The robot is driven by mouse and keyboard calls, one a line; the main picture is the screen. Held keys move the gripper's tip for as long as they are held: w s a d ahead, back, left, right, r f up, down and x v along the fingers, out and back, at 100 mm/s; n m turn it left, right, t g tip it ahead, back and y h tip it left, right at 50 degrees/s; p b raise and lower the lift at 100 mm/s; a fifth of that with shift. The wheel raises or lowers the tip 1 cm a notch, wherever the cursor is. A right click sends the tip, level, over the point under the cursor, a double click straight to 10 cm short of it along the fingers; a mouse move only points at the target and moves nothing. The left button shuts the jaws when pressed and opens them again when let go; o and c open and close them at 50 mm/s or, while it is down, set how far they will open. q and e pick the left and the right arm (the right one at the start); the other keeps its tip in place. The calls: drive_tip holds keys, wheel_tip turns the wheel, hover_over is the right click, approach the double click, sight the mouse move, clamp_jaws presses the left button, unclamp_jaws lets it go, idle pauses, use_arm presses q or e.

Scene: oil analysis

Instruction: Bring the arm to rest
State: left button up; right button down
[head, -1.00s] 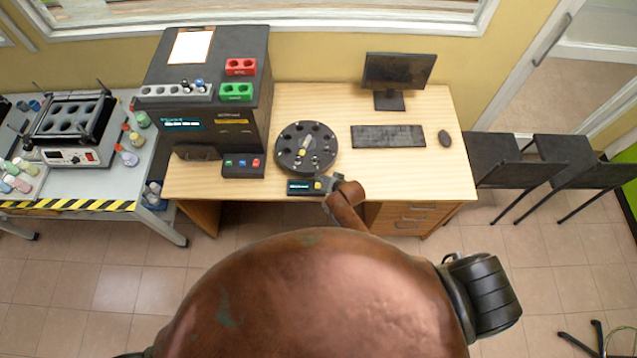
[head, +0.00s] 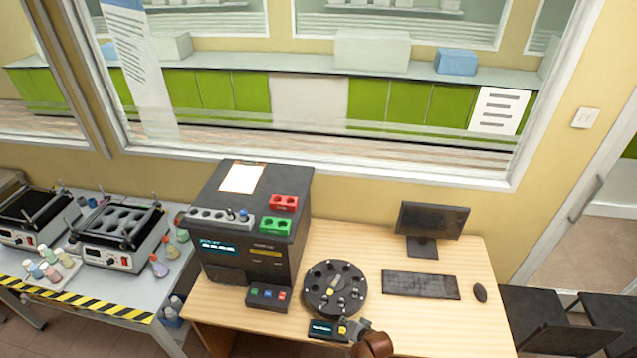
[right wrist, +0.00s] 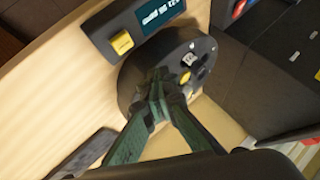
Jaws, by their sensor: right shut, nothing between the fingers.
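My right gripper (head: 352,328) is at the front edge of the wooden desk, right beside a small display box with a yellow button (head: 322,330). In the right wrist view its green fingers (right wrist: 158,88) are together and hold nothing. They overlap the round black carousel (right wrist: 135,75) in that view; whether they touch it I cannot tell. The carousel also shows in the head view (head: 318,303), behind the display box. My left gripper is in neither view.
A large dark analyzer (head: 235,262) with red and green racks on top stands left of the carousel. A keyboard (head: 420,285), monitor (head: 432,222) and mouse (head: 480,293) are on the right. The desk's front right (head: 450,330) is clear. Chairs stand right of the desk.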

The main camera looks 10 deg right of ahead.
drive_tip(key=s+d+r+n+g+h, duration=0.15)
drive_tip(key=s+d+r, duration=0.4)
drive_tip(key=s, duration=0.55)
drive_tip(key=s+d+r+n+g+h, duration=0.15)
drive_tip(key=s+d+r, duration=0.25)
drive_tip(key=s+d, duration=0.5)
drive_tip(key=s+d+r+n+g+h, duration=0.15)
drive_tip(key=s+d+r, duration=0.3)
drive_tip(key=s, duration=0.85)
wheel_tip(320, 180, down, 39)
drive_tip(key=s+a+n+g+b, duration=0.1)
drive_tip(key=s+a+g+b, duration=0.1)
drive_tip(key=b, duration=0.9)
drive_tip(key=s+f+b, duration=0.4)
drive_tip(key=s+f, duration=0.5)
drive_tip(key=f, duration=0.4)
drive_tip(key=s+f+g+y+b, duration=0.1)
drive_tip(key=s+f+b, duration=0.3)
drive_tip(key=s+f, duration=0.6)
wheel_tip(320, 180, down, 3)
drive_tip(key=shift+s+f+n, duration=0.2)
drive_tip(key=shift+s+n, duration=0.1)
drive_tip(key=shift+n, duration=0.15)
